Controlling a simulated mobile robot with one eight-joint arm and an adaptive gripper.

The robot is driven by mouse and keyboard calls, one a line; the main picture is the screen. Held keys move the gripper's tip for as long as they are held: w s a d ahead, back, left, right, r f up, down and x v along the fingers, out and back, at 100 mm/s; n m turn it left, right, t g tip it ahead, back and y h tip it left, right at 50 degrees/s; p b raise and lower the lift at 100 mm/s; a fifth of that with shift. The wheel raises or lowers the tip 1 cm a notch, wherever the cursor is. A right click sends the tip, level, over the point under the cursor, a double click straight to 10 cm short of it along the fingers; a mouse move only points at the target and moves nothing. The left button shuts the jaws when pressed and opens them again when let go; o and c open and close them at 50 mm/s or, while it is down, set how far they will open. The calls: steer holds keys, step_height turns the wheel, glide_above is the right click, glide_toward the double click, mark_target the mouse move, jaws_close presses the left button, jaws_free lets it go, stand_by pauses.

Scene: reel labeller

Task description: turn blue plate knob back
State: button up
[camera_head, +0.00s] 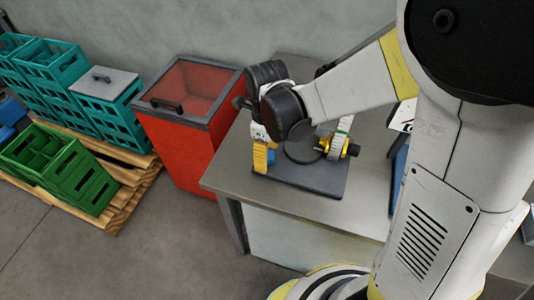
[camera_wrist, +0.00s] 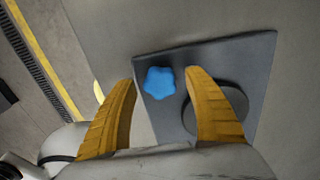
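The blue knob (camera_wrist: 160,82) is a lobed, star-shaped knob on a dark grey plate (camera_wrist: 240,58). In the wrist view it lies between the tips of my two orange-yellow fingers, with a gap visible on both sides. My gripper (camera_wrist: 159,79) is open and points down at the plate. In the head view my gripper (camera_head: 262,164) is over the left part of the dark base plate (camera_head: 322,180), and a bit of the blue knob (camera_head: 271,157) shows beside a finger. Whether the fingertips reach down to the knob's height I cannot tell.
A dark round disc (camera_wrist: 228,98) sits on the plate, close to one finger. A yellow-and-black roller part (camera_head: 338,146) stands on the plate's right side. The plate lies on a grey table (camera_head: 230,176). A red bin (camera_head: 185,135) and green crates (camera_head: 62,165) stand to the left.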

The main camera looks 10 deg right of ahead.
step_height(320, 180, up, 12)
stand_by(0.6)
steer(key=s+d+r+n+t, duration=0.1)
steer(key=s+d+n+t, duration=0.2)
steer(key=d+n, duration=0.3)
steer(key=s+d+r+n+t, duration=0.2)
steer(key=s+d+n+t, duration=0.2)
steer(key=n, duration=1.3)
steer(key=shift+s+d+r, duration=0.15)
steer(key=shift+s+d, duration=0.9)
steer(key=shift+d, duration=0.15)
